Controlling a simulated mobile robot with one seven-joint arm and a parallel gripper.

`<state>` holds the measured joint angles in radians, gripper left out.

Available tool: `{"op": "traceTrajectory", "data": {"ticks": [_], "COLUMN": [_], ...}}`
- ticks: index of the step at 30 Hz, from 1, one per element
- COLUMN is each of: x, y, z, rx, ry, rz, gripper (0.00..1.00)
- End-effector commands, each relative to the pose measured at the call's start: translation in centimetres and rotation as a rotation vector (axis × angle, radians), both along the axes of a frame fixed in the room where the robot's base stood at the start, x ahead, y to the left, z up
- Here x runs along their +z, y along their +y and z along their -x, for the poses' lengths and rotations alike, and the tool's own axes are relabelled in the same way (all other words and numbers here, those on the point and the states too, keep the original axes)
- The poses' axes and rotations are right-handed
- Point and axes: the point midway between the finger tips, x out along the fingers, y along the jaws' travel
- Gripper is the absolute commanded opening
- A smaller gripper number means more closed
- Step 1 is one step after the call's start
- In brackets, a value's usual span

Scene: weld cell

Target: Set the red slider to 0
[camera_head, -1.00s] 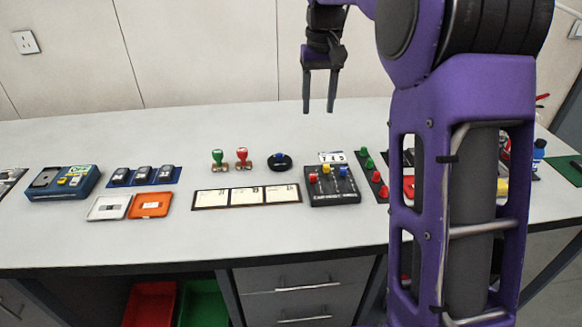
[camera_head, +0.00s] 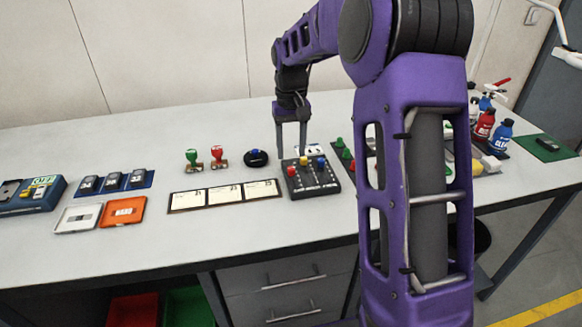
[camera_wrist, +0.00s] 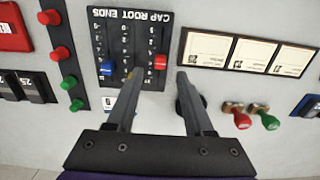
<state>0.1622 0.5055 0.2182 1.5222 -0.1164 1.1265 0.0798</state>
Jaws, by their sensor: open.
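The black slider panel (camera_head: 318,186) lies on the bench with red, yellow and blue knobs. In the wrist view the panel (camera_wrist: 128,22) appears upside down. The red slider (camera_head: 291,171) is the left knob in the head view; in the wrist view the red slider (camera_wrist: 160,62) shows between my fingertips, with no visible contact. My gripper (camera_head: 292,150) is open and points down over the panel's back edge. Its fingers (camera_wrist: 160,76) straddle the red knob in the wrist picture. The blue slider (camera_wrist: 106,67) is left of them. Scale digits are too small to read surely.
A blue button on a round black base (camera_head: 256,157) and red and green stamps (camera_head: 217,157) stand left of the panel. A card strip (camera_head: 225,195) lies left. Green knobs (camera_head: 346,154) are close at right. Bottles (camera_head: 501,133) stand far right.

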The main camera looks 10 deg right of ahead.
Motion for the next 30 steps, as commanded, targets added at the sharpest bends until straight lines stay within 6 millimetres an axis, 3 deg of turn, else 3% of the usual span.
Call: {"op": "traceTrajectory", "data": {"ticks": [1, 7, 20, 29, 30], "x": [-1.3, -4.1, -5.1, -5.1, -5.1], "y": [0.0, 0.0, 0.0, 0.0, 0.0], "z": [0.1, 0.0, 0.0, 0.0, 0.0], "rx": [0.000, 0.000, -0.001, 0.000, 0.000], "ry": [0.004, 0.002, -0.001, -0.001, -0.001], "rz": [0.000, 0.000, 0.000, 0.000, 0.001], "gripper": [0.53, 0.53, 0.53, 0.02, 0.00]}}
